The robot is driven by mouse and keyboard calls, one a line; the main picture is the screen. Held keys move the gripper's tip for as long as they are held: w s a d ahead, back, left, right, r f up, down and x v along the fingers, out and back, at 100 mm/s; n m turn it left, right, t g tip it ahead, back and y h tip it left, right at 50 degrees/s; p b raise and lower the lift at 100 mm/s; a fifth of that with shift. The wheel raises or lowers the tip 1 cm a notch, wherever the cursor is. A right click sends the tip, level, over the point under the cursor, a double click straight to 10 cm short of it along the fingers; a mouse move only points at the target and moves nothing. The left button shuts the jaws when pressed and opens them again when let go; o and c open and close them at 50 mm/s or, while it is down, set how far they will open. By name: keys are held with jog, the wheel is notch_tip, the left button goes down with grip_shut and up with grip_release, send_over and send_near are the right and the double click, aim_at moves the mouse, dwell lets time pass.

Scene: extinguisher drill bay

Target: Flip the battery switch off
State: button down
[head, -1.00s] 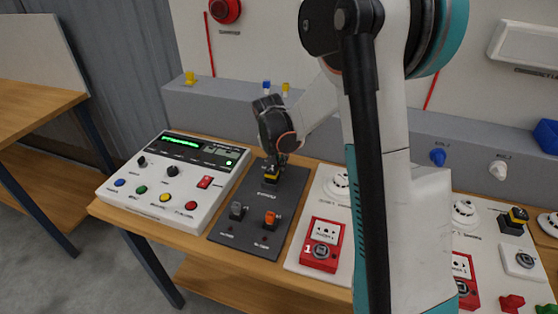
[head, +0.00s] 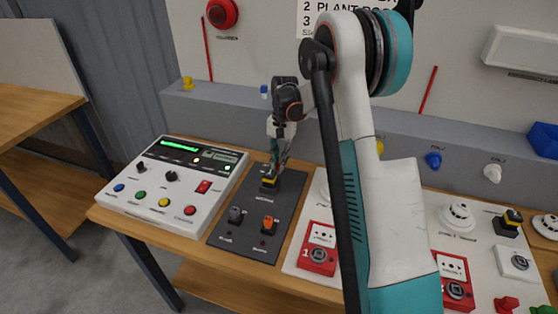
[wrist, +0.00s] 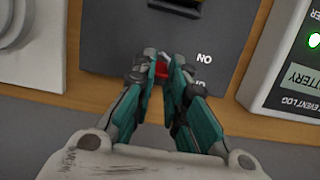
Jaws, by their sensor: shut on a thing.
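A dark grey switch panel (head: 263,217) lies flat on the bench. Toward its back sits a yellow and black switch (head: 269,183), its top partly hidden by my gripper (head: 275,166). In the wrist view my gripper (wrist: 159,70) points at the panel (wrist: 110,50) near its far edge, fingers shut on a small red piece (wrist: 158,72), mostly hidden between the fingertips. I cannot tell how it joins the switch. "ON" lettering is beside the fingers. A grey switch (head: 235,215) and an orange switch (head: 268,224) stand at the panel's front; their labels are too blurred to read.
A white control panel (head: 152,204) with lit displays and coloured buttons lies to the left. To the right a white board bears a red call point (head: 319,250) and detectors. A grey ledge (head: 220,119) runs behind the bench. A second wooden table (head: 38,100) stands far left.

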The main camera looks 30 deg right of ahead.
dwell(0.3)
jog(key=c, duration=1.6)
grip_release()
notch_tip(320, 180, up, 12)
jog(key=w+d, duration=0.1)
jog(key=shift+w+d, duration=0.4)
jog(key=shift+f, duration=0.1)
